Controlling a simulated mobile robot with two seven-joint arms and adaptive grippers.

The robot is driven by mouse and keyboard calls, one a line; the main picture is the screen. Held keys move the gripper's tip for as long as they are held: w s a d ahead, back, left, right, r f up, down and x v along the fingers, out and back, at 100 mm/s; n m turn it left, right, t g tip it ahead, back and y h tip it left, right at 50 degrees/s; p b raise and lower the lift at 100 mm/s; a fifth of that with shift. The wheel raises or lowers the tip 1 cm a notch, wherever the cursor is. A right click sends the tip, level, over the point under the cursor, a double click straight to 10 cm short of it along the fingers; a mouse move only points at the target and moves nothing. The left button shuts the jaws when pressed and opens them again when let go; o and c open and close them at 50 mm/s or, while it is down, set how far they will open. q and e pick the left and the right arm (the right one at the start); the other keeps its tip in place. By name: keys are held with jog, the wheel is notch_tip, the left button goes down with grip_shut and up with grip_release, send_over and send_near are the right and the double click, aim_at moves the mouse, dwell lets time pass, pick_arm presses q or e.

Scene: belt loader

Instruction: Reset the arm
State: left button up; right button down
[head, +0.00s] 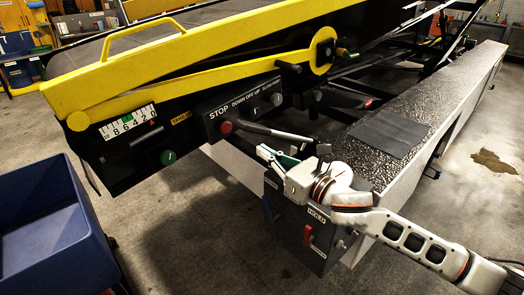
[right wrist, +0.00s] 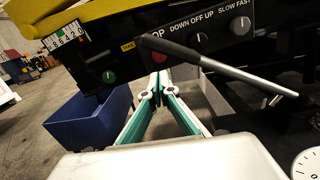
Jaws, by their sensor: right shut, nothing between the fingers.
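My right gripper (head: 268,154) is in the lower middle of the head view, in front of the belt loader's control panel (head: 243,109). Its arm comes in from the lower right. In the right wrist view the green-lined fingers (right wrist: 158,88) meet at their tips and hold nothing. A lever with a black grip (right wrist: 178,52) and a metal rod passes just beyond the fingertips there; it also shows in the head view (head: 285,134), close above the gripper. I cannot tell whether they touch. My left gripper is not in view.
The panel has a red stop button (head: 226,127) and knobs. A green knob (head: 168,158) is under the number scale (head: 130,122). A blue bin (head: 45,225) stands at left. A HOLD box with a red switch (head: 307,236) is below my wrist. A dark mat (head: 388,137) lies on the bumper.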

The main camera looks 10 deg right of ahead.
jog(key=s+d+f+m+h, duration=0.15)
jog(key=s+f+m, duration=0.35)
jog(key=f+m, duration=0.5)
jog(key=s+d+f+m+h, duration=0.15)
jog(key=s+f+m, duration=0.25)
jog(key=f+m, duration=0.55)
jog(key=s+d+f+m+g+h, duration=0.2)
jog(key=s+d+f+m, duration=0.2)
jog(key=s+f+m, duration=0.5)
jog(key=s+d+f+m+g+h, duration=0.2)
jog(key=s+d+f+m, duration=0.3)
jog(key=s+f+m, duration=0.4)
jog(key=shift+s+d+f+m+h, duration=0.25)
jog(key=shift+s+f+m+h, duration=0.15)
jog(key=shift+s+m, duration=0.35)
jog(key=shift+s, duration=0.1)
